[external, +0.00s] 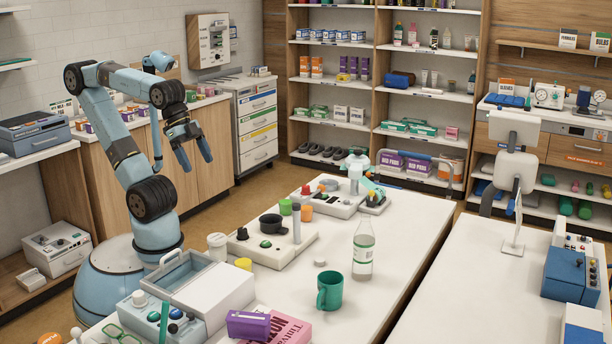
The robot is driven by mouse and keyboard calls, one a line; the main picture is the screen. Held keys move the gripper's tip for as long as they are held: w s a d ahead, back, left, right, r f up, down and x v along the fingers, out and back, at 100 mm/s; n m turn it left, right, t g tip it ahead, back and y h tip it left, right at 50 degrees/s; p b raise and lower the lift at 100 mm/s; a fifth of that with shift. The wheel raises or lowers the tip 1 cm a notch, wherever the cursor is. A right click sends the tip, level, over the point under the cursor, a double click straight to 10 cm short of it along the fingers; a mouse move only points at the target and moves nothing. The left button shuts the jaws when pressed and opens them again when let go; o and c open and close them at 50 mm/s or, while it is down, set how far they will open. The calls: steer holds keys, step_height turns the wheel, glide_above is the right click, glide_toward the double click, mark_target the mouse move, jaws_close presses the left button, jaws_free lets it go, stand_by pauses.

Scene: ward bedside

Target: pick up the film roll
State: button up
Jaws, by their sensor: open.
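My gripper (183,160) is open and empty, with its fingers pointing down. It hangs in the air in front of the wooden cabinet, to the left of and higher in the picture than the white table (413,218). I cannot tell for sure which thing is the film roll. Small round items on the table include a green one (285,207), an orange one (306,213), a yellow one (243,264) and a low white one (320,262). My gripper is apart from all of them.
A clear bottle (363,249) and a green mug (329,291) stand on the table. The table's right side is mostly clear.

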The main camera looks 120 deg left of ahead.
mark_target(375, 194)
step_height(375, 194, up, 4)
steer(key=r, duration=0.1)
steer(key=w+a+r+m+g+y, duration=0.2)
steer(key=w+a+m+y, duration=0.35)
steer(key=w+a, duration=1.05)
steer(key=w+a+f+m+g+y, duration=0.2)
steer(key=w+a+m+y, duration=0.35)
steer(key=a, duration=0.85)
steer(key=w+a+f+m+g+y, duration=0.1)
steer(key=w+a+m+g+y, duration=0.1)
steer(key=w+a+m, duration=0.8)
steer(key=w+a+f+n, duration=0.1)
steer(key=a+f+n, duration=0.15)
steer(key=f, duration=1.05)
steer(key=a+f+n, duration=0.1)
steer(key=a+f, duration=0.2)
steer(key=f, duration=0.9)
steer(key=shift+m, duration=0.25)
steer(key=x, duration=0.8)
steer(key=shift+w, duration=0.2)
steer(key=shift+w+x, duration=0.2)
steer(key=shift+x, duration=1.15)
steer(key=shift+w+x, duration=0.2)
steer(key=shift+x, duration=1.2)
steer(key=shift+r+y, duration=0.1)
steer(key=shift+y, duration=0.2)
steer(key=c, duration=1.1)
steer(key=shift+c, duration=0.2)
